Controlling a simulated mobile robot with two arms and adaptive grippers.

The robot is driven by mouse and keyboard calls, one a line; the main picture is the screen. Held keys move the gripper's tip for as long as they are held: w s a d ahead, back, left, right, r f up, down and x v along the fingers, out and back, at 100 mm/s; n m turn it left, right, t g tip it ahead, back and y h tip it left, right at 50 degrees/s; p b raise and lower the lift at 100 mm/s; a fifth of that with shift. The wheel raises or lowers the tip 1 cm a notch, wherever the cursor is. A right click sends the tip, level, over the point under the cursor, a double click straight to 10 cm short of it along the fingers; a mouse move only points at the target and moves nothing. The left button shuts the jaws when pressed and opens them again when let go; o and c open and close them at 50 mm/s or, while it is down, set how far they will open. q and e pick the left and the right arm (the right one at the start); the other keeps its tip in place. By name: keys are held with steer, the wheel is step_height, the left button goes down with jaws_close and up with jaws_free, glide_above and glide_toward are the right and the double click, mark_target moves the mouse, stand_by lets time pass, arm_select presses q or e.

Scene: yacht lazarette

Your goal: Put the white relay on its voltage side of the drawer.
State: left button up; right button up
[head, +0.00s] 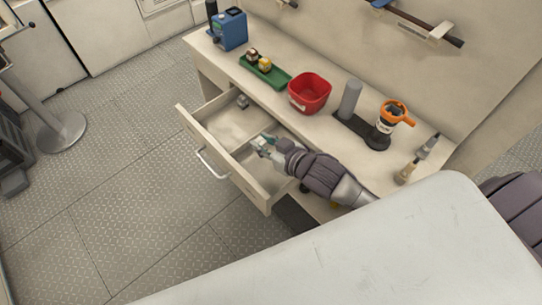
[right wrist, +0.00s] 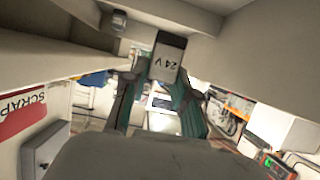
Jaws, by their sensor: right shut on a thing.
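The drawer (head: 187,124) stands open below the counter, with a divider (head: 242,150) across it. My right gripper (head: 262,144) is low at the drawer, over its nearer right part. In the right wrist view my right gripper (right wrist: 157,88) is shut on the white relay (right wrist: 168,62), a pale block with a dark end marked "24V". Its fingers hide most of the relay in the head view. A small grey relay-like piece (head: 242,101) lies in the far left part of the drawer; a similar piece shows in the right wrist view (right wrist: 118,22). My left gripper is not in view.
On the counter stand a blue device (head: 229,30), a green tray (head: 277,80) with small dark and yellow pieces, a red bin (head: 309,93), a grey cylinder (head: 350,98) and an orange-handled tool (head: 397,112).

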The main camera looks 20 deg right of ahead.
step_height(320, 180, down, 3)
steer(key=shift+r, duration=0.15)
step_height(320, 180, down, 4)
steer(key=shift+r, duration=0.1)
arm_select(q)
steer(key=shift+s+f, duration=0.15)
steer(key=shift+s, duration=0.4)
arm_select(e)
steer(key=shift+s+f, duration=0.1)
steer(key=shift+f, duration=0.1)
steer(key=o, duration=1)
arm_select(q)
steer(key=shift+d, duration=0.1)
